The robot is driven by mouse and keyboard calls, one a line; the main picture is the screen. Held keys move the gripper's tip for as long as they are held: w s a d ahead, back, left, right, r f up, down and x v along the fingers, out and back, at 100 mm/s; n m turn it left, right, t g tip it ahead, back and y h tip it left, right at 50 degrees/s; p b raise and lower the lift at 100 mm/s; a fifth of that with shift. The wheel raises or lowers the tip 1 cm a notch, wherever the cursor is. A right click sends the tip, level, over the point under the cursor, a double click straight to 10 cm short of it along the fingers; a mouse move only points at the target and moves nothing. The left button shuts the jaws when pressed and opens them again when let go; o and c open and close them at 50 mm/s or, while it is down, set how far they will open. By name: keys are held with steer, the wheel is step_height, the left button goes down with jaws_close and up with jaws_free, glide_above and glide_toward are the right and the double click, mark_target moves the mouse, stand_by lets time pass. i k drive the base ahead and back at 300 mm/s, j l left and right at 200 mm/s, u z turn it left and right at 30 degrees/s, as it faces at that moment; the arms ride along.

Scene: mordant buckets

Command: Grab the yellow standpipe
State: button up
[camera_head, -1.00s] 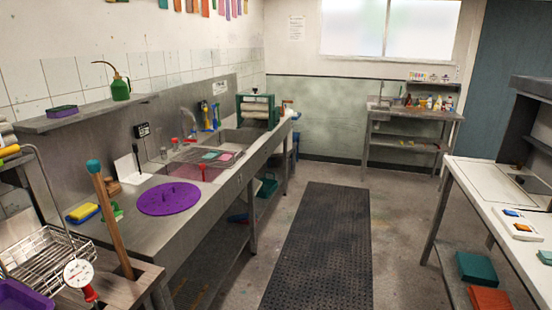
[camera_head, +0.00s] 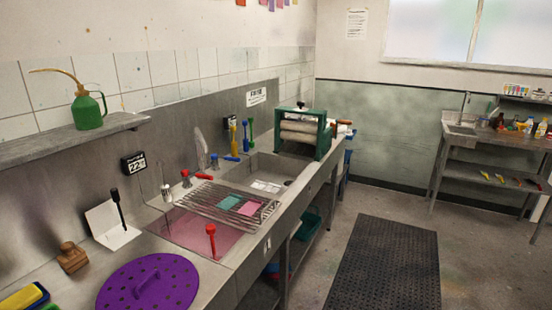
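A thin upright yellowish piece (camera_head: 233,140) stands at the back of the far sink, by the wall. It is small here, and I cannot tell for sure that it is the yellow standpipe. A blue upright (camera_head: 245,137) and a green one (camera_head: 251,129) stand close to its right. A red upright piece with a knob top (camera_head: 211,240) stands at the front of the near basin with pink liquid (camera_head: 190,241). My gripper is not in view.
A wire rack (camera_head: 200,202) with teal and pink pieces lies across the sinks. A green-framed roller press (camera_head: 303,132) stands beyond them. A purple perforated disc (camera_head: 150,285) lies on the near counter. A dark floor mat (camera_head: 385,265) lies clear on the right.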

mark_target(233, 144)
steer(key=i+l+u, duration=0.15)
steer(key=i+u, duration=0.15)
steer(key=i, duration=0.15)
steer(key=i+l+u, duration=0.55)
steer(key=u, duration=0.15)
steer(key=i+l+u, duration=0.15)
steer(key=l+u, duration=0.3)
steer(key=i+l+u, duration=0.1)
steer(key=l+u, duration=0.75)
steer(key=i, duration=0.05)
